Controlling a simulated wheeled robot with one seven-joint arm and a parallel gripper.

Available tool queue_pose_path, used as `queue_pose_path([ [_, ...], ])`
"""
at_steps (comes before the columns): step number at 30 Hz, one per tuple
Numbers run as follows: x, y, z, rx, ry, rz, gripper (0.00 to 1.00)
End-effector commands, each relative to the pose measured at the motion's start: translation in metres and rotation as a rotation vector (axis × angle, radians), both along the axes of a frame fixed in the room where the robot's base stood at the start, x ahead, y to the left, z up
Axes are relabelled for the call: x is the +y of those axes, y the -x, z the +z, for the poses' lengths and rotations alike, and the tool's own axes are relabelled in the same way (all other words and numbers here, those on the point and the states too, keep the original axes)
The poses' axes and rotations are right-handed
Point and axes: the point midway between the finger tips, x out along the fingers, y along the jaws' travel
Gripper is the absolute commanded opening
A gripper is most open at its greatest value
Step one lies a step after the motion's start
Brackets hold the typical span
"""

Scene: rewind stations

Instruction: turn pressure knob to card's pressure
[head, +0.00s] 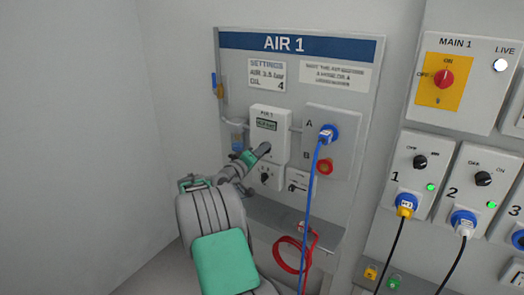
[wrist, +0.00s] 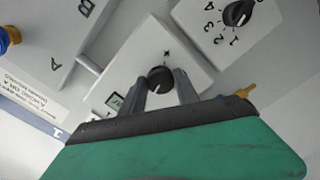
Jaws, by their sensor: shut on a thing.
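The AIR 1 panel (head: 355,60) carries a settings card (head: 267,75) with an air line, seemingly 3.5 bar, and oil 4. Below it is a white regulator box (head: 262,113) with a small green display (head: 265,125); its reading is too small to tell. My gripper (head: 264,149) is at the lower front of this box. In the wrist view, the black pressure knob (wrist: 160,76) with a white pointer mark sits between the two fingers of my gripper (wrist: 166,85). The fingers are shut on it. In the head view the gripper hides the knob.
A numbered dial (wrist: 238,13) sits on the box below. To the right are a grey box with ports A and B, a blue plug (head: 328,133) and its hanging blue hose (head: 309,215). A red hose (head: 290,255) hangs lower. The MAIN 1 panel (head: 470,55) stands farther right.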

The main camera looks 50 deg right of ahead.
Motion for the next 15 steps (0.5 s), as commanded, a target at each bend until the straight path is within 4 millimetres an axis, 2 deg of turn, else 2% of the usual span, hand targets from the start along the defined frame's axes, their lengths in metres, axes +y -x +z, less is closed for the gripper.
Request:
queue_pose_path([
  [15, 0.0007, -0.0002, -0.0028, 0.088, 0.004, 0.001, 0.0],
])
